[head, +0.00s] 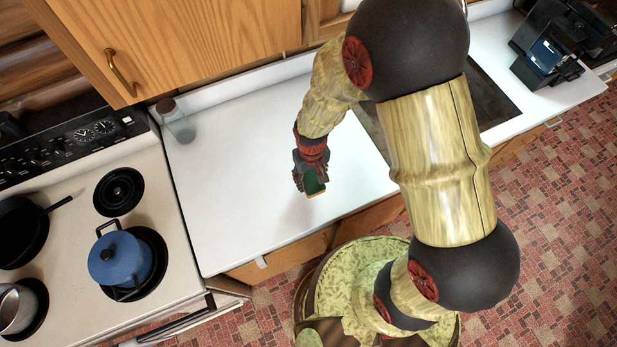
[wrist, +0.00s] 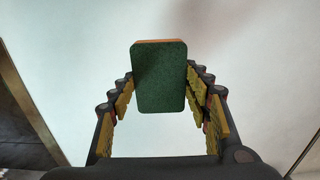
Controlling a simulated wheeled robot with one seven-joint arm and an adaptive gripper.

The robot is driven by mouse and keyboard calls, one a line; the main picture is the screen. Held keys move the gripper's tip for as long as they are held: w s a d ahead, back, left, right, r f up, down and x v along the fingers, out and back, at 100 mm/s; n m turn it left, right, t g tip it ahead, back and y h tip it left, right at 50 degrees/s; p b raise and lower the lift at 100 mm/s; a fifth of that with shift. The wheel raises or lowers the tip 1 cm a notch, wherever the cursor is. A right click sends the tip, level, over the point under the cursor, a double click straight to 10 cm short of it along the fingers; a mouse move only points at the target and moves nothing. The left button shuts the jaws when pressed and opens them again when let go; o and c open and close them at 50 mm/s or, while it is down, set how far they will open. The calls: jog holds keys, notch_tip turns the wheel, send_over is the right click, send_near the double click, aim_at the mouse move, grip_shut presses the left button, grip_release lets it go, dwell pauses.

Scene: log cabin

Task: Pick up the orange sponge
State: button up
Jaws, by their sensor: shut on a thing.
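The sponge (wrist: 158,78) is between the fingers of my gripper (wrist: 159,92) in the wrist view. Its broad green face is toward the camera, and a thin orange edge shows along its top. My gripper is shut on it, with a finger on each side. In the head view my gripper (head: 310,178) is over the white counter, and the sponge (head: 314,184) shows as a small green patch with an orange edge at its tip. The sponge appears raised above the counter, though the exact height is hard to tell.
The white counter (head: 235,200) around my gripper is mostly bare. A glass jar (head: 177,122) stands at its back left. A stove with a blue pot (head: 120,258) is on the left. A wooden cabinet (head: 190,40) hangs above. A black machine (head: 548,50) stands at far right.

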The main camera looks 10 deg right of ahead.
aim_at(315, 187)
jog(key=s+r, duration=0.1)
jog(key=r, duration=0.1)
jog(key=s+r, duration=0.2)
jog(key=shift+d, duration=0.4)
jog(key=s+d+r, duration=0.2)
jog(key=s+r, duration=0.2)
jog(key=s, duration=0.5)
jog(key=shift+d, duration=0.3)
jog(key=shift+o, duration=0.9)
jog(key=c, duration=0.4)
